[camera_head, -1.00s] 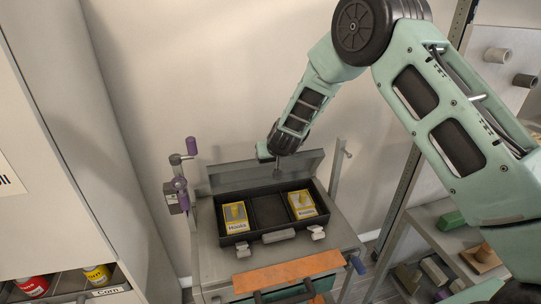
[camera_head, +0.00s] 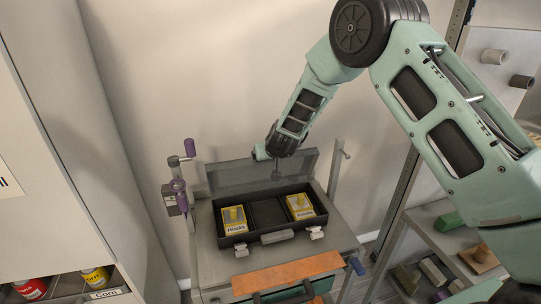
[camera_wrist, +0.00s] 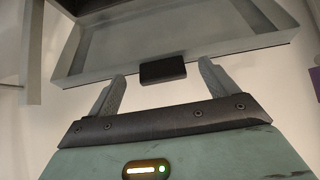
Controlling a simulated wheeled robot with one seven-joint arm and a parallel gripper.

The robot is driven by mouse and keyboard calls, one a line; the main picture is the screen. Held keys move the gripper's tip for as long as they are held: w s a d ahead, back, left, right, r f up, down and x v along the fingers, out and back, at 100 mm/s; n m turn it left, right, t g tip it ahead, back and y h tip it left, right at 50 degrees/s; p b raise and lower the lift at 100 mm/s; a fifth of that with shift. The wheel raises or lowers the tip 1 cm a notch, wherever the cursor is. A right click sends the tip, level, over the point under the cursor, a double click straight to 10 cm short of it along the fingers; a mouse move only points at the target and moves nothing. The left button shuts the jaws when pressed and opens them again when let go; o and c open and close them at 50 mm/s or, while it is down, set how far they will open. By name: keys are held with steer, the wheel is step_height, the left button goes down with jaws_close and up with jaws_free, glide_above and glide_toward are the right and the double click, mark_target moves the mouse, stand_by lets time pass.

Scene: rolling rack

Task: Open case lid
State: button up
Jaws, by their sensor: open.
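The case (camera_head: 268,243) sits on top of the rolling rack, its dark tray facing up. Its grey lid (camera_head: 235,174) stands raised at the back, tilted up from the tray. Two yellow boxes (camera_head: 233,219) and (camera_head: 300,206) lie in the left and right compartments; the middle one looks empty. My gripper (camera_head: 268,156) is at the upper edge of the lid. In the wrist view my gripper (camera_wrist: 162,82) has its two fingers apart, with the lid's edge (camera_wrist: 215,62) and a dark block on it (camera_wrist: 162,70) just beyond the fingertips. Contact cannot be told.
An orange board (camera_head: 288,272) lies at the rack's front. A post with purple knobs (camera_head: 178,185) stands at the left. A shelf (camera_head: 425,235) with blocks is at the right, and a cabinet (camera_head: 60,200) with cans is at the left.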

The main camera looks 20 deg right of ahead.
steer(key=b+v, duration=0.2)
steer(key=v, duration=1.5)
steer(key=shift+s+r, duration=0.15)
